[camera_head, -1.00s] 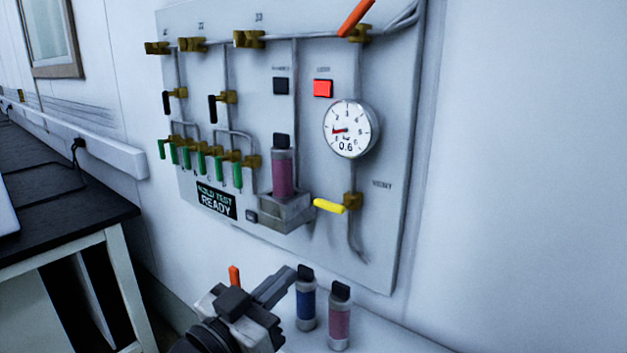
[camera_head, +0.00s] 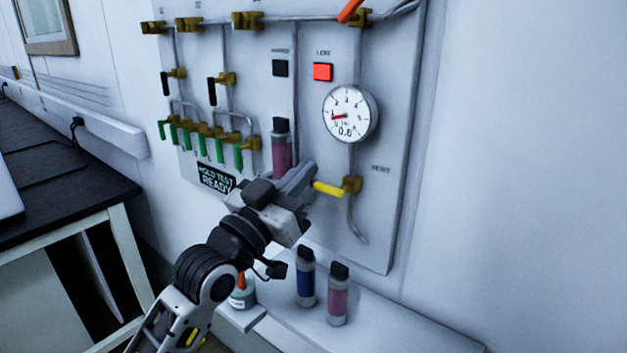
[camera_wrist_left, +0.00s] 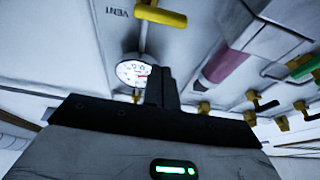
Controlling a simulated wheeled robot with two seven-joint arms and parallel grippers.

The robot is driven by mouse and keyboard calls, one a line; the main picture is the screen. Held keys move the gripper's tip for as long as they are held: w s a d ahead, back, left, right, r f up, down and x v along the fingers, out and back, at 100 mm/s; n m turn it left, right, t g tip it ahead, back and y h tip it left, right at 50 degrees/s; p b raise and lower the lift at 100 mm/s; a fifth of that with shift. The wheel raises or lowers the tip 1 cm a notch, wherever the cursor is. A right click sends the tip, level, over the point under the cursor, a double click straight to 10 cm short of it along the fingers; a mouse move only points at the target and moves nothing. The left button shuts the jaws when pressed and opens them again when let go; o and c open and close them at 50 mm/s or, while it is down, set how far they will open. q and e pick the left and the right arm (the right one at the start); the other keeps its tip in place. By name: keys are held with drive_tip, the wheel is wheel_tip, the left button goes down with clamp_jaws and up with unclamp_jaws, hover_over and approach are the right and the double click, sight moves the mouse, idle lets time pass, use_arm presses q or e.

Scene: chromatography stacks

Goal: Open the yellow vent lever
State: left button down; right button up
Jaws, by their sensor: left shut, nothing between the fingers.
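The yellow vent lever (camera_head: 328,189) sticks out to the left from a brass valve (camera_head: 352,184) low on the right of the panel, under the gauge. It lies roughly sideways, across the vertical pipe. In the left wrist view the yellow lever (camera_wrist_left: 160,15) shows at the top, beside the word VENT. My left gripper (camera_head: 306,174) is shut and empty, just left of the lever's free end, in front of the panel. I cannot tell whether it touches the lever. In the left wrist view the shut fingers (camera_wrist_left: 160,86) point up towards the panel. My right gripper is not in view.
A round gauge (camera_head: 350,114) sits above the lever, with a red button (camera_head: 323,72) above it. A pink cartridge (camera_head: 282,157) stands behind my left gripper. A blue vial (camera_head: 305,283) and a pink vial (camera_head: 338,300) stand on the ledge (camera_head: 400,330) below. Wall space right of the panel is free.

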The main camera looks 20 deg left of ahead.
sight(328, 189)
use_arm(q)
drive_tip(key=w+f, duration=0.1)
drive_tip(key=w+d+f, duration=0.1)
drive_tip(key=w+f, duration=0.1)
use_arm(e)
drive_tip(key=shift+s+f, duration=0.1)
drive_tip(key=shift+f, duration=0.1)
use_arm(q)
drive_tip(key=shift+d, duration=0.1)
idle(0.4)
